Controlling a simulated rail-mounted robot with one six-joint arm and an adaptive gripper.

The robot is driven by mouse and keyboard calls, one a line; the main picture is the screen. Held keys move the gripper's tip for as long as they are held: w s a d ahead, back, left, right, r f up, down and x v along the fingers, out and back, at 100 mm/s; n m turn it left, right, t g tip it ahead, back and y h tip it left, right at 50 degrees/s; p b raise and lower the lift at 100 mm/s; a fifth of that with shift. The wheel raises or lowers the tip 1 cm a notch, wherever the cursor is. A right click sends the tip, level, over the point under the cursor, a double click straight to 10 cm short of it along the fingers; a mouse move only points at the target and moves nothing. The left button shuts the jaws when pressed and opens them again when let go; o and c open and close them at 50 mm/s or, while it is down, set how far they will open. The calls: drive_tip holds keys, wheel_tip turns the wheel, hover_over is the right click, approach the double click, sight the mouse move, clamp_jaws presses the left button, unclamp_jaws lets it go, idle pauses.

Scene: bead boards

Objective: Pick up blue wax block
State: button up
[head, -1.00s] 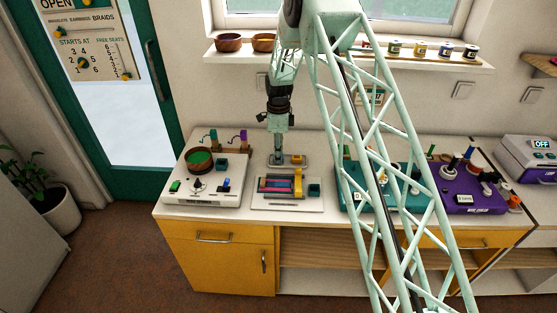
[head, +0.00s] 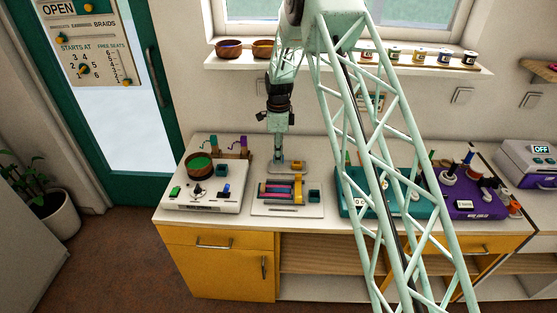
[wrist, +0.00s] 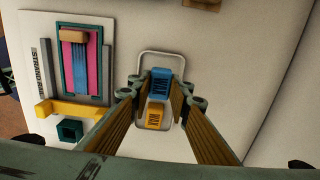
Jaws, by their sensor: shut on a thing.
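The blue wax block (wrist: 161,81) shows between my fingertips in the wrist view. My gripper (wrist: 157,91) is shut on it, with one finger on each side. The yellow wax block (wrist: 155,115) lies on the small pale tray (wrist: 160,54), beyond and partly between the fingers. In the head view my gripper (head: 279,155) points down over the tray, just left of the yellow block (head: 297,167). The blue block cannot be made out there. How high it is above the tray is hard to tell.
The strand wax board (wrist: 112,30) with coloured strips is left of the tray, with a yellow bracket (wrist: 78,111) and dark green cup (wrist: 70,130). A white bead board (head: 205,207) stands further left. Teal (head: 352,211) and purple (head: 470,212) boards stand right. Bowls (head: 228,48) sit on the shelf.

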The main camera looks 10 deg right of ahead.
drive_tip(key=s, duration=0.5)
drive_tip(key=s+r, duration=0.1)
drive_tip(key=s, duration=0.4)
drive_tip(key=s+r, duration=0.1)
drive_tip(key=s, duration=0.5)
idle(0.3)
drive_tip(key=o, duration=0.3)
drive_tip(key=shift+c, duration=1.1)
drive_tip(key=shift+a, duration=0.1)
